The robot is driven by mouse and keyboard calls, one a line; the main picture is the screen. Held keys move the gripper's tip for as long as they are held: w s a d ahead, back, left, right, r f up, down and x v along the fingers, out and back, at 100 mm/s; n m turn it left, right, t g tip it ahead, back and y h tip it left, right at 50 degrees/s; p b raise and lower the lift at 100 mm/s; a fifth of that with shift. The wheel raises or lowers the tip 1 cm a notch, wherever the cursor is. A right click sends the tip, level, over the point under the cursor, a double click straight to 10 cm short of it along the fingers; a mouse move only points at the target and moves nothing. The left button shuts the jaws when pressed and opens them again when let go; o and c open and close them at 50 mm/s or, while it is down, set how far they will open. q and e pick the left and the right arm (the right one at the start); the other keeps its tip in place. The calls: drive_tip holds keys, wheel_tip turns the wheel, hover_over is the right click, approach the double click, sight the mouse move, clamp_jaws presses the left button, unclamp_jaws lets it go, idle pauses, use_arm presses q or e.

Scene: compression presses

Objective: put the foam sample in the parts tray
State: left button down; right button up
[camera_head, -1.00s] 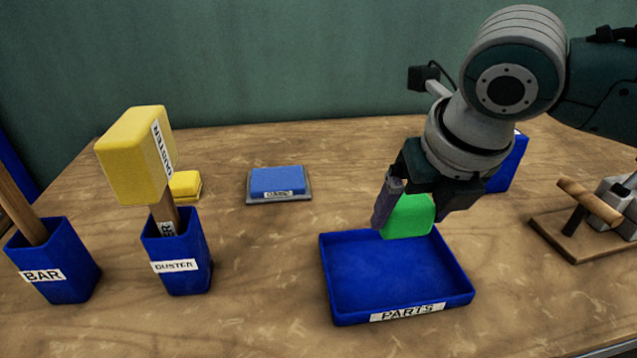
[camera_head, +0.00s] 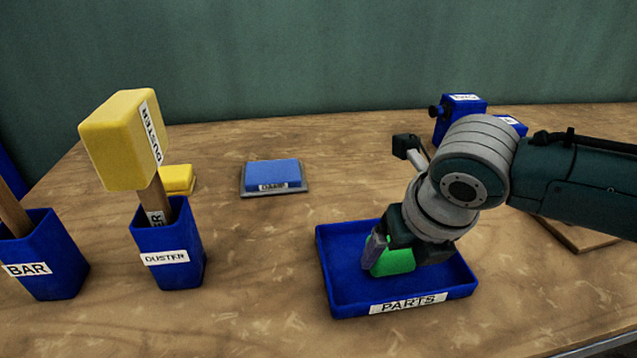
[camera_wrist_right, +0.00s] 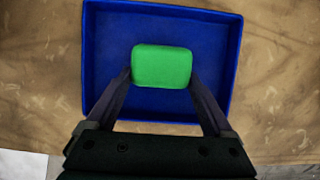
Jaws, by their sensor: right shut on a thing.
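The foam sample (camera_head: 394,262) is a bright green rounded block. My right gripper (camera_head: 392,256) is shut on it, low over the parts tray (camera_head: 345,296), a shallow blue tray labelled PARTS. In the right wrist view the foam sample (camera_wrist_right: 161,66) sits between the two fingertips (camera_wrist_right: 161,75), with the blue tray (camera_wrist_right: 233,60) around it. I cannot tell whether the foam touches the tray floor. My left gripper is not in view.
A yellow duster (camera_head: 125,140) stands in a blue holder (camera_head: 170,250) at left, beside a BAR holder (camera_head: 45,265). A blue pad (camera_head: 273,174) lies at the back middle. A blue device (camera_head: 461,108) stands behind my right arm. The table between the duster holder and tray is clear.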

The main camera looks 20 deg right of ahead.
drive_tip(key=o, duration=1.1)
drive_tip(key=shift+r, duration=0.1)
drive_tip(key=shift+r+p, duration=0.3)
drive_tip(key=shift+r, duration=0.05)
drive_tip(key=d+p+v, duration=0.1)
drive_tip(key=p+v, duration=0.2)
drive_tip(key=v, duration=0.8)
drive_tip(key=s+a+m+y, duration=0.2)
drive_tip(key=s+a+m, duration=0.6)
drive_tip(key=m, duration=0.4)
drive_tip(key=s+d+m, duration=0.1)
drive_tip(key=s+m, duration=0.1)
drive_tip(key=m, duration=0.4)
drive_tip(key=s+m, duration=0.3)
drive_tip(key=m, duration=0.4)
drive_tip(key=s+d+f+m, duration=0.1)
drive_tip(key=s+m, duration=0.2)
drive_tip(key=m, duration=0.3)
drive_tip(key=shift+d+m+g+h, duration=0.3)
drive_tip(key=shift+g+h, duration=0.1)
